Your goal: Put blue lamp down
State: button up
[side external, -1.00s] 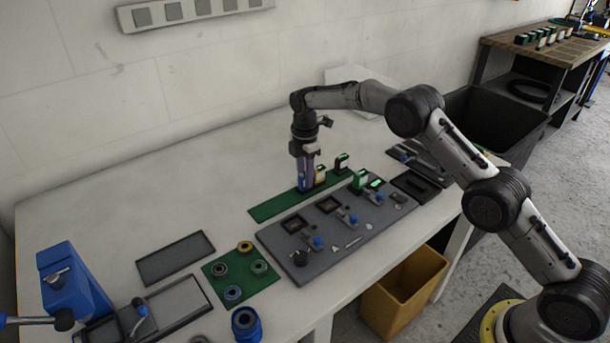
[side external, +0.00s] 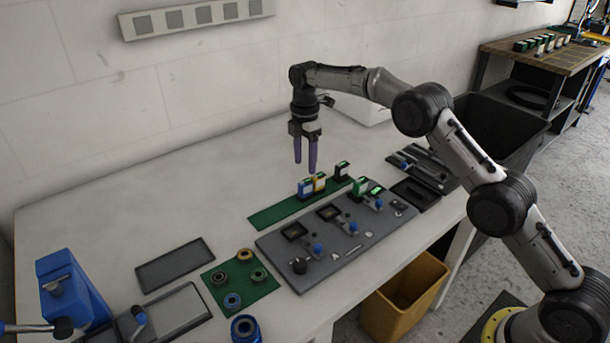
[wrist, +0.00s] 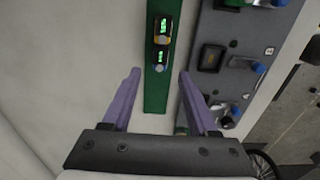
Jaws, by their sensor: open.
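The blue lamp (side external: 305,188) stands upright on the green strip (side external: 270,213), close beside the yellow lamp (side external: 319,182). My gripper (side external: 305,168) is open and empty, with its purple fingers pointing down above the blue lamp and apart from it. In the wrist view, the blue lamp (wrist: 160,58) shows a lit green display and lies just past the gap between my fingertips (wrist: 160,73).
A dark lamp (side external: 342,169) stands farther right on the strip. In front lies a grey board (side external: 300,272) with square sockets and blue-knobbed clamps, holding a green lamp (side external: 360,186). A green mat (side external: 240,292) with rings is at front left. The table behind the strip is clear.

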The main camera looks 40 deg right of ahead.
aim_at(305, 182)
jog(key=shift+r, duration=2.2)
jog(key=shift+r, duration=0.15)
jog(key=s+d+r+m+t, duration=0.25)
jog(key=s+r+m, duration=0.65)
jog(key=s+r, duration=0.95)
jog(key=s+f+m+t, duration=0.1)
jog(key=s+f+m, duration=0.3)
jog(key=s, duration=0.9)
jog(key=s+f+m+t, duration=0.2)
jog(key=s+f+m, duration=0.3)
jog(key=s, duration=0.8)
jog(key=shift+s+f, duration=0.3)
